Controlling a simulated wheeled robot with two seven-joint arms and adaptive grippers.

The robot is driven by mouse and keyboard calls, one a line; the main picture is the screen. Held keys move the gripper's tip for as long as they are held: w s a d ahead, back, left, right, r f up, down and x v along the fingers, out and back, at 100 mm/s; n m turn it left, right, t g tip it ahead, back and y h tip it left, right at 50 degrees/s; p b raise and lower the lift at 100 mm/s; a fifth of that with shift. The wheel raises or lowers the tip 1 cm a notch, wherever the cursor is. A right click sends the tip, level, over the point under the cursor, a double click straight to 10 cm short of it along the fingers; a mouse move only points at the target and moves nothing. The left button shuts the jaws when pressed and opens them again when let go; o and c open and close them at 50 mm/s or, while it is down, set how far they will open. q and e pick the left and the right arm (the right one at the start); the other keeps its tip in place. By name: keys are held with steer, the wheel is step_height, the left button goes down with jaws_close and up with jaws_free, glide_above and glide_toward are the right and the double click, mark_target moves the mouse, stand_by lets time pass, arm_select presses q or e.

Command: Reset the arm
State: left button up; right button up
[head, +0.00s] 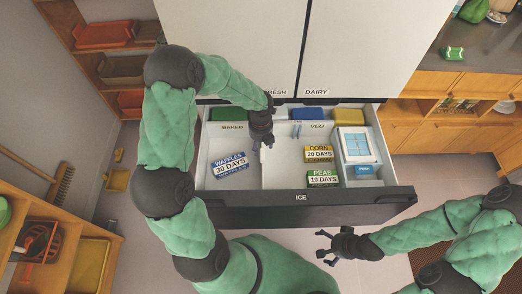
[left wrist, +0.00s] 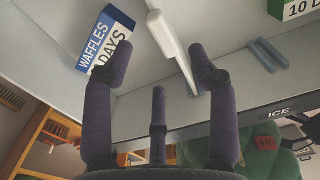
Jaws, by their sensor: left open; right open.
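My left gripper (head: 263,143) is over the open freezer drawer, near the divider between its "BAKED" and "VEG" sections. In the left wrist view its fingers (left wrist: 160,62) are spread apart, with a white bar, seemingly the divider (left wrist: 170,35), showing between them. No item is held. My right gripper (head: 328,246) is open and empty, in front of the drawer (head: 370,207) and below its front edge. My left arm reaches in from the left, across the drawer's left side. My right arm comes in from the lower right.
The drawer holds a waffles box (head: 230,166), a corn box (head: 319,153), a peas box (head: 322,179) and a blue-and-white container (head: 357,148). Fridge doors (head: 370,45) rise above it. Shelves stand at left (head: 45,235), and wooden cabinets (head: 410,130) at right.

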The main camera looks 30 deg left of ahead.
arm_select(q)
steer(key=shift+r, duration=0.95)
steer(key=shift+r, duration=0.1)
